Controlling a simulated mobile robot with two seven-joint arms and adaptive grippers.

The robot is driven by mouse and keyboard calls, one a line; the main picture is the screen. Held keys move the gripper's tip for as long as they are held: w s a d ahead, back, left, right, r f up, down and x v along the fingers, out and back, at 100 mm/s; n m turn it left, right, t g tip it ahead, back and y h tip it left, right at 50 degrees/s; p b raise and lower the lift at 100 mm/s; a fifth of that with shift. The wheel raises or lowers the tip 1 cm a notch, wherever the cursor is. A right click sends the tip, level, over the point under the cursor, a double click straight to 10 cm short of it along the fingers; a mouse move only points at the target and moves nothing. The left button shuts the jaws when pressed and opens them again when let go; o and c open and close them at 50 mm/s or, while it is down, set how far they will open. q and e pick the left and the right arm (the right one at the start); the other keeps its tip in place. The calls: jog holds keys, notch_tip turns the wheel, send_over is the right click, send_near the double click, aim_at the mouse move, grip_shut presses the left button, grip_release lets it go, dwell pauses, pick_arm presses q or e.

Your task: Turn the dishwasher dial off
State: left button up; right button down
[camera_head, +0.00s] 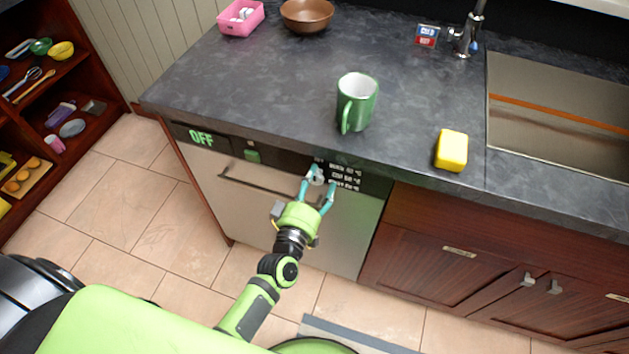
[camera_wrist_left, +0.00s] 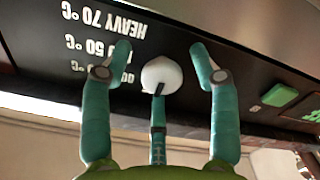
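The dishwasher (camera_head: 270,200) is a steel-fronted door under the counter, with a dark control strip along its top. Its dial is a white round knob (camera_wrist_left: 161,75) with a dark pointer mark, beside printed program labels (camera_wrist_left: 105,40) that appear upside down in the wrist view. The display (camera_head: 201,137) at the strip's left reads OFF in green. My left gripper (camera_head: 321,183) is at the dial, open, with one finger on each side of the knob. In the wrist view the fingers (camera_wrist_left: 158,68) show gaps to the knob. My right gripper is not in view.
A green button (camera_head: 252,155) and the door handle (camera_head: 258,187) are left of the gripper. On the counter above stand a green mug (camera_head: 357,101) and a yellow sponge (camera_head: 451,150). A sink (camera_head: 560,120) is at right; open shelves (camera_head: 90,115) are at far left.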

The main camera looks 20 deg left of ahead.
pick_arm(q)
jog(key=shift+a+r, duration=0.1)
jog(key=shift+r, duration=0.1)
jog(key=s, duration=1.2)
jog(key=shift+a, duration=0.15)
jog(key=s+f+m+g+h, duration=0.1)
jog(key=s+f+m+g, duration=0.25)
jog(key=f, duration=0.85)
jog(key=s+f+m+g+h, duration=0.1)
jog(key=s+f+m+g, duration=0.25)
jog(key=f, duration=0.85)
jog(key=s+a+f+m+g+y, duration=0.1)
jog(key=s+a+f+g, duration=0.3)
jog(key=s+f, duration=0.4)
jog(key=s+a+f+m+g+y, duration=0.1)
jog(key=s+a+f+m+g, duration=0.2)
jog(key=s+f, duration=0.5)
jog(key=s+a+g, duration=0.1)
jog(key=s+g, duration=0.1)
jog(key=s, duration=0.4)
jog(key=shift+s+g+y, duration=0.15)
jog(key=shift+g+y, duration=0.15)
jog(key=shift+g, duration=0.1)
jog(key=shift+f, duration=0.1)
